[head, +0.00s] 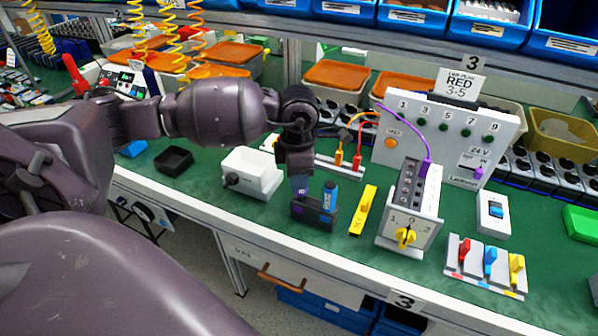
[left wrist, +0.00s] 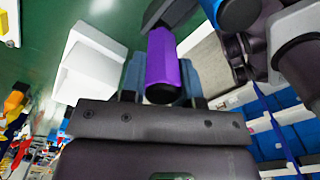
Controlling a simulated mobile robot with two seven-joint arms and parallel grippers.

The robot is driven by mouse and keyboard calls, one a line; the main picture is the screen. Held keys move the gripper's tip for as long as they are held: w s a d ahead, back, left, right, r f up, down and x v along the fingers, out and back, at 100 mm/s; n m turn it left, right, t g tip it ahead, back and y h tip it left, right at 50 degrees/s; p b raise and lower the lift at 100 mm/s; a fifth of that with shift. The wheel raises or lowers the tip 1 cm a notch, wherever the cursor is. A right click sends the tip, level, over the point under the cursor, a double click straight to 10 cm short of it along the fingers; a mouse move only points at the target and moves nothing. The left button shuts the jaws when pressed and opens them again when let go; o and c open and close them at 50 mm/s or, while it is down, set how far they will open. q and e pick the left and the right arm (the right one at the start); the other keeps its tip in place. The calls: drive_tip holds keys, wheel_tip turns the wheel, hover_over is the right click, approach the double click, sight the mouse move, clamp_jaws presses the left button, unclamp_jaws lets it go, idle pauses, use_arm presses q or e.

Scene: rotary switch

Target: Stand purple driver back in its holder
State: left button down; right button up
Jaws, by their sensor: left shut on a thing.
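My left gripper (head: 299,182) points down over the left part of the dark holder (head: 313,214) on the green bench. It is shut on the purple driver, whose purple handle (left wrist: 166,62) shows between the fingers in the left wrist view. In the head view only a small purple patch (head: 301,191) of the driver shows between the fingers. The driver looks about upright; its lower end is hidden, so I cannot tell how deep it sits in the holder. A blue driver (head: 330,194) stands in the right part of the holder. My right gripper is not in view.
A white box (head: 251,174) stands left of the holder. A yellow tool (head: 363,210) lies to its right, then a grey switch box (head: 409,208) with a yellow knob. A labelled white panel (head: 445,140) with cables stands behind. The bench's front edge is close to the holder.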

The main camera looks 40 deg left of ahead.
use_arm(q)
drive_tip(key=shift+f+b, duration=0.45)
drive_tip(key=shift+f, duration=0.65)
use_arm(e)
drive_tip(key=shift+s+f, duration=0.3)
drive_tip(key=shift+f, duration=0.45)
use_arm(q)
drive_tip(key=c, duration=0.8)
unclamp_jaws()
wheel_tip(320, 180, up, 4)
drive_tip(key=shift+f+p, duration=0.15)
drive_tip(key=shift+p, duration=0.15)
wheel_tip(320, 180, up, 6)
drive_tip(key=shift+r+p, duration=0.25)
drive_tip(key=shift+p, duration=0.1)
drive_tip(key=shift+r, duration=0.35)
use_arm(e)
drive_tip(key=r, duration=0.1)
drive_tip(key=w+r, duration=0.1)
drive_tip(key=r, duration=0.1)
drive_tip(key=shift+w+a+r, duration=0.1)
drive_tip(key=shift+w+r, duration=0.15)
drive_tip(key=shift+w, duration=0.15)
